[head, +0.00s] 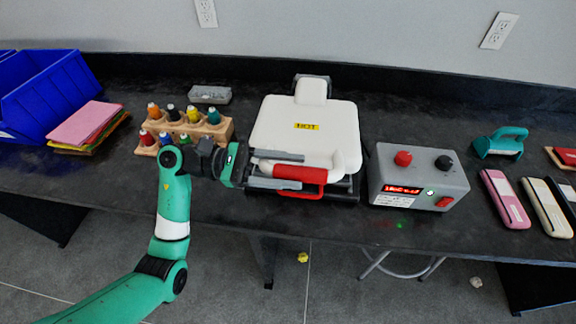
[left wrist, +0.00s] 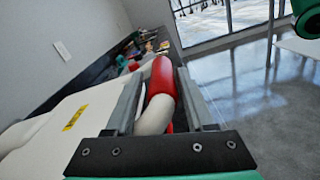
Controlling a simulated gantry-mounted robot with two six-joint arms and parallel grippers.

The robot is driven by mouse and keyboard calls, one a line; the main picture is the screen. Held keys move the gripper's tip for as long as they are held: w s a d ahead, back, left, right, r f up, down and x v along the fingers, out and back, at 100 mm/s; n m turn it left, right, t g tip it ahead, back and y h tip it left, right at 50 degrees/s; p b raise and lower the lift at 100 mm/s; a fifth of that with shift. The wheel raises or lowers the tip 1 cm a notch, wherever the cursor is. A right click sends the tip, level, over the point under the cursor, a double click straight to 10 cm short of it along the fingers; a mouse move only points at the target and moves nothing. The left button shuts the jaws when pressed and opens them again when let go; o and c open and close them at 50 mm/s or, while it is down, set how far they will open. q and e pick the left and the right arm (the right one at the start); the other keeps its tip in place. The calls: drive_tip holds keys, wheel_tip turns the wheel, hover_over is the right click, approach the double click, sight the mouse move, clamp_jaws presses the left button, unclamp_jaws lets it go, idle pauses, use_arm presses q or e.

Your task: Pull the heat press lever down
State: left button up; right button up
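The heat press (head: 305,125) is a white machine with a yellow label, standing on the black bench. Its lever has a red grip (head: 300,173) at the front, on white arms. My left gripper (head: 302,172) is at the lever from the left, its two grey fingers apart on either side of the red grip. In the left wrist view, the red grip (left wrist: 162,80) shows between the fingers (left wrist: 160,85), with a small gap at the left finger. Firm contact cannot be seen.
A grey control box (head: 418,178) with red and black knobs stands just right of the press. A wooden rack (head: 215,130) of colored bottles is behind my left wrist. Blue bins (head: 45,95) are at far left, a teal tool (head: 500,142) at right.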

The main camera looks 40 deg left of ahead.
use_arm(q)
drive_tip(key=shift+o, duration=0.6)
drive_tip(key=shift+f+y, duration=0.3)
drive_tip(key=shift+f, duration=0.45)
drive_tip(key=shift+s+a+r+p, duration=0.2)
drive_tip(key=shift+a+p, duration=0.1)
drive_tip(key=shift+a, duration=0.2)
drive_tip(key=p+v, duration=0.1)
drive_tip(key=v, duration=0.9)
drive_tip(key=shift+s+r+p, duration=0.2)
drive_tip(key=shift+s+p, duration=0.05)
drive_tip(key=shift+p, duration=0.1)
drive_tip(key=shift+a, duration=0.2)
